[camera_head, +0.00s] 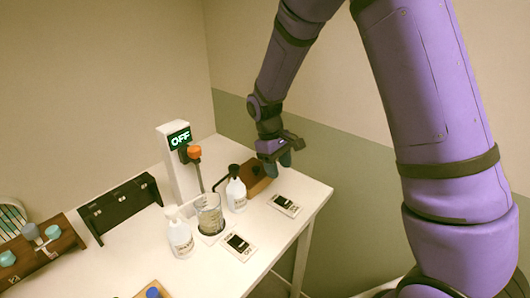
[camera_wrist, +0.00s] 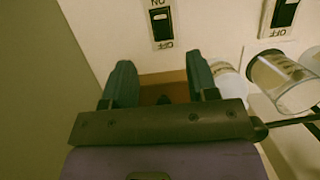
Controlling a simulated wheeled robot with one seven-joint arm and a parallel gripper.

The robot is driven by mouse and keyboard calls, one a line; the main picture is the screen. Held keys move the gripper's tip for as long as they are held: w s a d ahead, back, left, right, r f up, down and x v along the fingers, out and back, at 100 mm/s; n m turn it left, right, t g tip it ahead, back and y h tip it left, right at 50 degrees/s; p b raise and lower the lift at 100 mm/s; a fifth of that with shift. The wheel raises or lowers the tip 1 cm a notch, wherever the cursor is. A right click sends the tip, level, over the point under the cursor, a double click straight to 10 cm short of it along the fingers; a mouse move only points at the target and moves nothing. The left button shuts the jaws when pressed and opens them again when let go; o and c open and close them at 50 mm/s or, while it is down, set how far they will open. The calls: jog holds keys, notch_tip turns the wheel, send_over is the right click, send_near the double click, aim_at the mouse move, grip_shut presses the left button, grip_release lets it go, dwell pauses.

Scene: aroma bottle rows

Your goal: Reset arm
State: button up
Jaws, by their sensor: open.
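My purple arm reaches over the right back part of the white table (camera_head: 110,262). My gripper (camera_head: 278,166) hangs above the table near its right edge, close to a brown wooden block (camera_head: 254,185). In the wrist view my gripper (camera_wrist: 160,72) has its two dark fingers wide apart. Nothing is held between them. The brown block (camera_wrist: 163,94) shows below, between the fingers; from this view I cannot tell the height gap.
A white stand with an "OFF" display (camera_head: 179,140) is at the back. A glass beaker (camera_head: 209,213) stands between two white bottles (camera_head: 181,240) (camera_head: 236,196). Two switch panels (camera_head: 238,246) (camera_head: 284,205) lie in front. A black rack (camera_head: 120,207) and a wooden rack (camera_head: 45,255) with teal-capped bottles are left.

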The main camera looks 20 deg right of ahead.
jog(key=s+d+r+m+t+y, duration=0.1)
jog(key=s+d+r+m+t, duration=0.1)
jog(key=s+r, duration=0.5)
jog(key=s+d+r+m+t+y, duration=0.1)
jog(key=s+d+r+t, duration=0.15)
jog(key=r, duration=0.85)
jog(key=s+d+r+m+t, duration=0.2)
jog(key=s+r, duration=0.2)
jog(key=s, duration=0.4)
jog(key=s+d+r+m+t, duration=0.1)
jog(key=s+r, duration=0.3)
jog(key=s, duration=0.4)
jog(key=shift+s+d+r+m+t, duration=0.35)
jog(key=shift+s+d+r+m, duration=0.05)
